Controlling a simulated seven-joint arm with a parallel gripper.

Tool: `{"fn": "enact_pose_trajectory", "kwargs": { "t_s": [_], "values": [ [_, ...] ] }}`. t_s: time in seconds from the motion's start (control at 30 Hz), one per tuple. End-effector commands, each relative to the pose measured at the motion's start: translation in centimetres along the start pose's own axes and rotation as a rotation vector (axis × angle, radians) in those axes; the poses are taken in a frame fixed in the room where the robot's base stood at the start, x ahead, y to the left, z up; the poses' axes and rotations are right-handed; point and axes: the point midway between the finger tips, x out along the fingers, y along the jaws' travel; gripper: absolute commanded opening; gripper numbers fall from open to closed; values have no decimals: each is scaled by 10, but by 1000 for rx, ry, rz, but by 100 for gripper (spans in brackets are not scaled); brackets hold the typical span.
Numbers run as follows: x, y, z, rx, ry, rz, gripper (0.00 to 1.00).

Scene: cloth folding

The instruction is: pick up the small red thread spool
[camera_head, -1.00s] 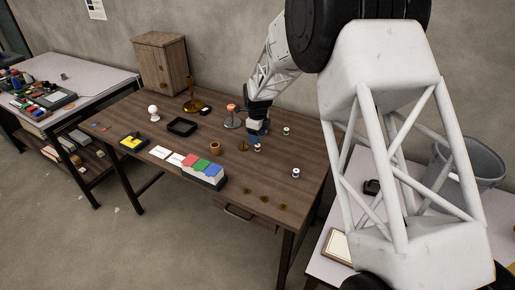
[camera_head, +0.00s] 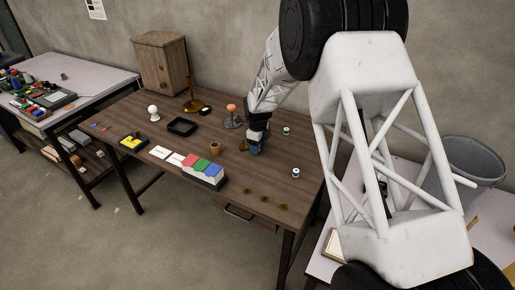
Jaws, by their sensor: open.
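My gripper (camera_head: 255,150) is low over the right half of the brown table (camera_head: 222,140), pointing down; its fingertips are small and dark. It covers the spot where a small spool with white ends, perhaps the red one, stood a second ago. That spool is hidden now, and I cannot tell whether the fingers are around it or above it. A small spool with a greenish middle (camera_head: 286,131) stands to the gripper's upper right. A spool with a bluish middle (camera_head: 295,173) stands to its lower right, near the table's right edge.
Several small brass-coloured pieces (camera_head: 264,199) lie towards the front edge. My arm covers part of the right side.

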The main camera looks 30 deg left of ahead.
Motion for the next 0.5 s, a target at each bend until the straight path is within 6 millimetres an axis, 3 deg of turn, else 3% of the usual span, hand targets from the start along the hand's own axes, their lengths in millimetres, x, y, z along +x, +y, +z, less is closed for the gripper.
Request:
{"fn": "enact_pose_trajectory", "kwargs": {
  "t_s": [0.5],
  "values": [
    [0, 0, 0, 0, 0, 0, 55]
  ]
}}
